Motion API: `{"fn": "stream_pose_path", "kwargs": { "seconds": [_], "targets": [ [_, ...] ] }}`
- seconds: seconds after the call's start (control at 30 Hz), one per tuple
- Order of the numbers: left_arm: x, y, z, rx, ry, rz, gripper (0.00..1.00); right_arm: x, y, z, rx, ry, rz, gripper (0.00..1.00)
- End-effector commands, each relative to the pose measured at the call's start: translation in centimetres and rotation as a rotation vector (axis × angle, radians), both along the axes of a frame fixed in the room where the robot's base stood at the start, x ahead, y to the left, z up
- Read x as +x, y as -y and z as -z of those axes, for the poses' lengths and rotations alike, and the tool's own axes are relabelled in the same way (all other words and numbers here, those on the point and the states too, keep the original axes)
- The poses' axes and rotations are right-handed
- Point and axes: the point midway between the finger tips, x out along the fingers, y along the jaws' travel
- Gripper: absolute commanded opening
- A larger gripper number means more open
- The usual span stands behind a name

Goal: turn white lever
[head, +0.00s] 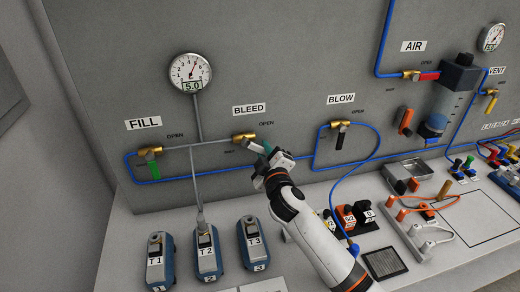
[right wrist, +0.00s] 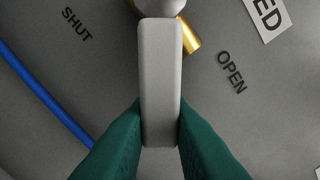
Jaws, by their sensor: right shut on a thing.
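The white lever (head: 253,147) belongs to the brass valve (head: 243,137) under the BLEED label (head: 249,110) on the grey panel. It slants down to the right from the valve in the head view. In the right wrist view the pale lever (right wrist: 160,75) stands upright in the picture, between the words SHUT and OPEN. My right gripper (head: 268,153) is shut on the lever's free end, with a green finger on each side (right wrist: 160,128). The gripper hides the lever's end in the head view. My left gripper is not in view.
The FILL valve with a green lever (head: 153,165) is to the left. The BLOW valve with a black lever (head: 341,136) is to the right. Blue tubing (head: 312,150) runs along the panel. Blue units T1, T2 (head: 207,254) and T3 stand on the bench below.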

Motion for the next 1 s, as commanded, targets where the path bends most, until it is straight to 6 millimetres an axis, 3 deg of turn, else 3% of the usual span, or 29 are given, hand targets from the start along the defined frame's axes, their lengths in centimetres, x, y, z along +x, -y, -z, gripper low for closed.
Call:
{"fn": "stream_pose_path", "kwargs": {
  "seconds": [0.5,1.0],
  "targets": [
    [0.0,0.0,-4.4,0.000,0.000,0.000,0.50,0.3,1.2,-2.9,-0.448,0.087,0.001,0.00],
    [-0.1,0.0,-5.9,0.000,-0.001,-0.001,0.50,0.2,1.3,-3.8,-0.638,0.126,0.000,0.00]
  ]
}}
